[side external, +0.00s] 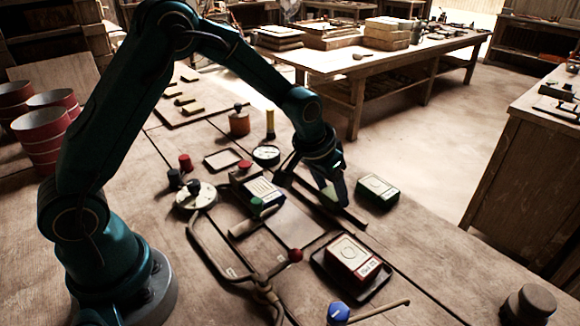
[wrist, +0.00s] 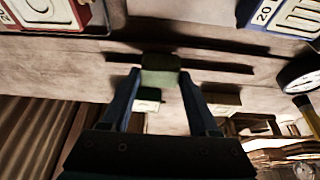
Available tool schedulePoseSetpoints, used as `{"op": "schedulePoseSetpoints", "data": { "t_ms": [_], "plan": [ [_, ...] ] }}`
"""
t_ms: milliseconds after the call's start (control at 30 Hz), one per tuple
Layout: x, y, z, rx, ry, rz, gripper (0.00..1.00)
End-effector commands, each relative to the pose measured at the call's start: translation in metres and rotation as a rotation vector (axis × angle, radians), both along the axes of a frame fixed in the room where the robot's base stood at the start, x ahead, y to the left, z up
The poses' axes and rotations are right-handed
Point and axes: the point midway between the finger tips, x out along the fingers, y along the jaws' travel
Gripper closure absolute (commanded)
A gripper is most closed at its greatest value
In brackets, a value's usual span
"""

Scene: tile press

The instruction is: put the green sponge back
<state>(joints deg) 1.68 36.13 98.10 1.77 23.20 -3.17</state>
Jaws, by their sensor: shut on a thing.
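My gripper (side external: 332,190) hangs low over the bench, between a blue-edged box and a green-edged box. In the wrist view its two fingers (wrist: 160,82) are closed on the green sponge (wrist: 161,69), a small dull-green block at the fingertips. In the side view the sponge (side external: 327,194) shows only as a small pale green patch by the fingers, mostly hidden. A long dark rail (side external: 348,216) lies close below the fingertips. I cannot tell whether the sponge touches the bench or the rail.
The green-edged box (side external: 378,191) stands right of my gripper and the blue-edged box (side external: 262,192) left. A red-edged box (side external: 352,258) sits on a dark tray nearer the camera. A round dial (side external: 266,154) and yellow-handled tool (side external: 270,124) stand behind. Bare bench (side external: 440,250) lies front right.

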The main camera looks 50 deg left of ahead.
Motion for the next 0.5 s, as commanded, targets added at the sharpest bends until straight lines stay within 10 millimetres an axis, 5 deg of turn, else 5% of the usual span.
{"op": "schedulePoseSetpoints", "data": {
  "t_ms": [333,367,400,433,500],
  "plan": [
    [-0.0001,0.0004,-0.003,0.0,0.0,0.0,0.83],
    [-0.0001,0.0004,-0.0034,0.0,0.0,0.0,0.35],
    [0.0001,0.0004,-0.003,0.0,0.0,0.0,0.2],
    [0.0,0.0004,-0.0029,0.0,-0.001,0.0,0.09],
    [0.0001,0.0004,-0.0029,0.0,-0.001,0.0,0.09]
  ]
}}
